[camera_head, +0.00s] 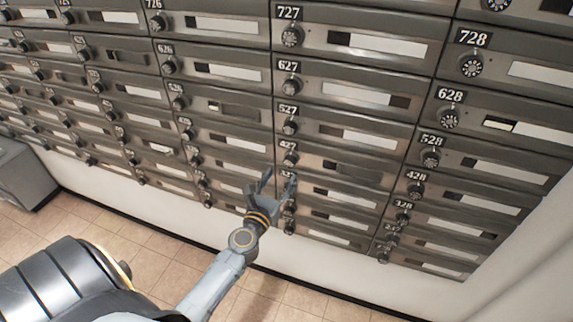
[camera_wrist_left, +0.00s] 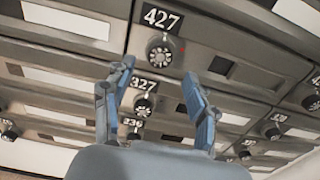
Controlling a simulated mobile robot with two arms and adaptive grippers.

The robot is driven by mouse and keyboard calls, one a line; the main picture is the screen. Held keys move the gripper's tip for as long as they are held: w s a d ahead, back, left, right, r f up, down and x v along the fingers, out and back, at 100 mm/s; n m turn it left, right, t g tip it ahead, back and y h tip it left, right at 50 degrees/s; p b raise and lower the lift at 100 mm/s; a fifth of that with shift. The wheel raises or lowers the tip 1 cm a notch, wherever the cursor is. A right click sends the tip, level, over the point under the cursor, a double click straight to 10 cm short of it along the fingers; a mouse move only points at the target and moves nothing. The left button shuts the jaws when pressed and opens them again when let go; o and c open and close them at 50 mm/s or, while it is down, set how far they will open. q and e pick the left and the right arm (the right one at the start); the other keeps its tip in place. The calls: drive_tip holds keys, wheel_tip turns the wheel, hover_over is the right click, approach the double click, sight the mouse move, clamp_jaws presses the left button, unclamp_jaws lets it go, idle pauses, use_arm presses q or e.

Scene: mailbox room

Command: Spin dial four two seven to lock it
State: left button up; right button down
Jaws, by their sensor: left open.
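The dial of box 427 (camera_head: 289,160) is a small dark round knob on a grey metal mailbox door, just under the number plate 427. In the left wrist view the 427 dial (camera_wrist_left: 160,53) is at top centre, with white marks and a small red spot to its right. My left gripper (camera_head: 279,178) is open just below the 427 dial in the head view. Its two blue-grey fingers also show in the left wrist view (camera_wrist_left: 160,80), spread apart with nothing between them and the dial beyond their tips. My right gripper is not in view.
The dial of box 327 (camera_wrist_left: 143,105) lies below, seen between the fingers. Dials 527 (camera_head: 289,127) above and 428 (camera_head: 415,190) to the right are close by. A grey box-like object (camera_head: 22,178) stands at far left. Tiled floor (camera_head: 140,222) lies below the wall.

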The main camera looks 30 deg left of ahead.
sight(288, 164)
use_arm(q)
drive_tip(key=x, duration=0.5)
drive_tip(key=shift+w, duration=0.3)
drive_tip(key=c, duration=1.2)
